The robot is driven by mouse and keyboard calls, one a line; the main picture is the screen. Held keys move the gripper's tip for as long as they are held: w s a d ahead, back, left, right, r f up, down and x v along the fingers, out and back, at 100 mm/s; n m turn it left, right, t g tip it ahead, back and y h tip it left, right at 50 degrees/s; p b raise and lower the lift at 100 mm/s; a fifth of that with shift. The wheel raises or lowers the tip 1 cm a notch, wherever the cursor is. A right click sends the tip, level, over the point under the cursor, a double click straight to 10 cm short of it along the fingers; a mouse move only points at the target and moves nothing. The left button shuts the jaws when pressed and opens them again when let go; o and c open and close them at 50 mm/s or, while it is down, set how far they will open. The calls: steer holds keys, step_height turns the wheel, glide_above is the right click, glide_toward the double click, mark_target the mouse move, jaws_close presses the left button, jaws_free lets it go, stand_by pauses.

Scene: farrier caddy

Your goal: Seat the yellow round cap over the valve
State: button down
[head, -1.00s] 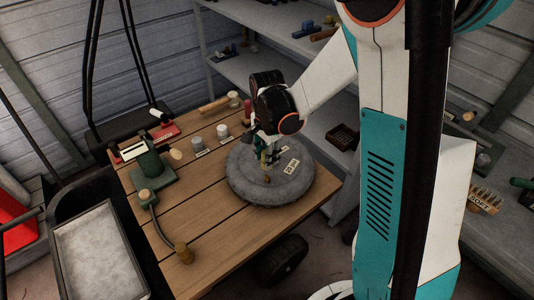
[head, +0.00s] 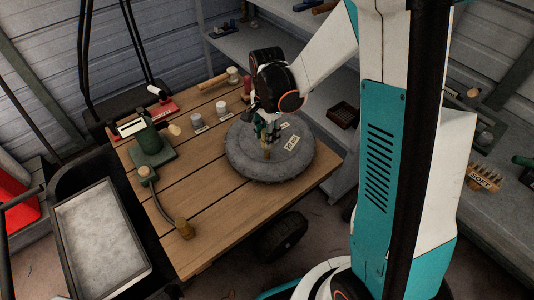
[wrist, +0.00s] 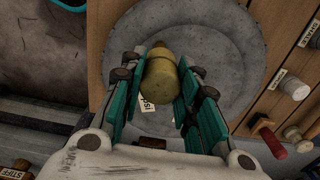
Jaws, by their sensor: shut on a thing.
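The yellow round cap (wrist: 160,84) is between the two fingers of my gripper (wrist: 159,95) in the wrist view, gripped on its sides. A small brown tip, likely the valve (wrist: 161,44), shows just beyond the cap; the cap hides the rest. Both are over the grey round disc (wrist: 215,40), which lies on the table. In the head view my gripper (head: 267,134) points down over the disc (head: 245,165), and a small yellowish-brown piece shows below the fingers. I cannot tell whether the cap touches the valve.
The wooden table (head: 220,215) also bears a green device (head: 150,150), a brown knob on a hose (head: 184,229), and several jars. A grey tray (head: 100,240) stands at the left. The table's front is mostly clear.

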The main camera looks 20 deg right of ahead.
mark_target(267, 152)
steer(key=shift+f, duration=0.15)
steer(key=shift+f+b, duration=1.4)
steer(key=shift+f, duration=0.15)
steer(key=shift+f+b, duration=1.3)
steer(key=shift+f, duration=0.35)
stand_by(1.2)
steer(key=c, duration=1.1)
jaws_free()
steer(key=shift+r, duration=0.1)
step_height(267, 152, up, 12)
steer(key=shift+f, duration=0.1)
